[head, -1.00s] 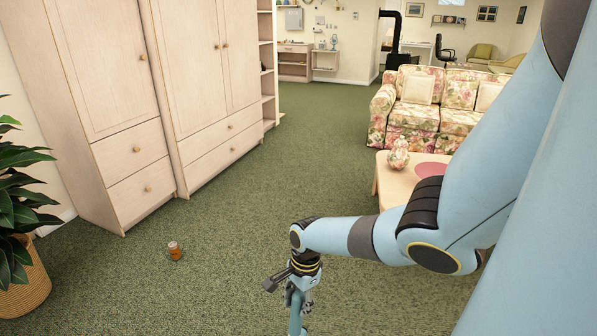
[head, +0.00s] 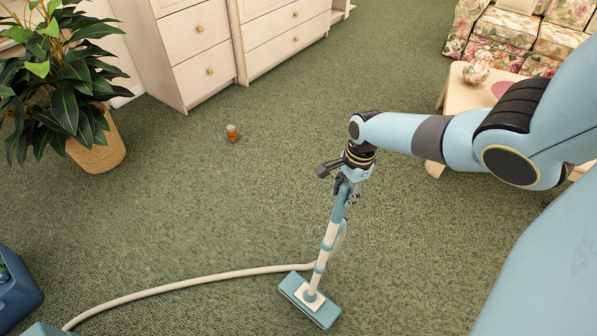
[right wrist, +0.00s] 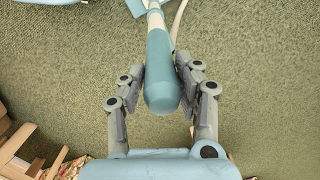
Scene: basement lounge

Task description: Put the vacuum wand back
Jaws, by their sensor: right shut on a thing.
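The vacuum wand (head: 327,243) is cream and teal with a flat teal floor head (head: 310,299) at its lower end. It stands nearly upright, slightly tilted, with the head at the carpet. My right gripper (head: 346,189) is shut on the wand's upper handle. In the right wrist view the teal handle (right wrist: 160,75) lies between the two fingers of my right gripper (right wrist: 160,72). A cream hose (head: 190,286) runs from the wand to a teal thing (head: 45,329), cut off at the lower left edge. My left gripper is not in view.
A potted plant (head: 97,145) and cabinets (head: 205,70) are at the upper left. A low table (head: 468,97) and floral sofa (head: 513,38) are at the upper right. A dark blue box (head: 14,290) is at the left edge. Carpet around the wand is clear.

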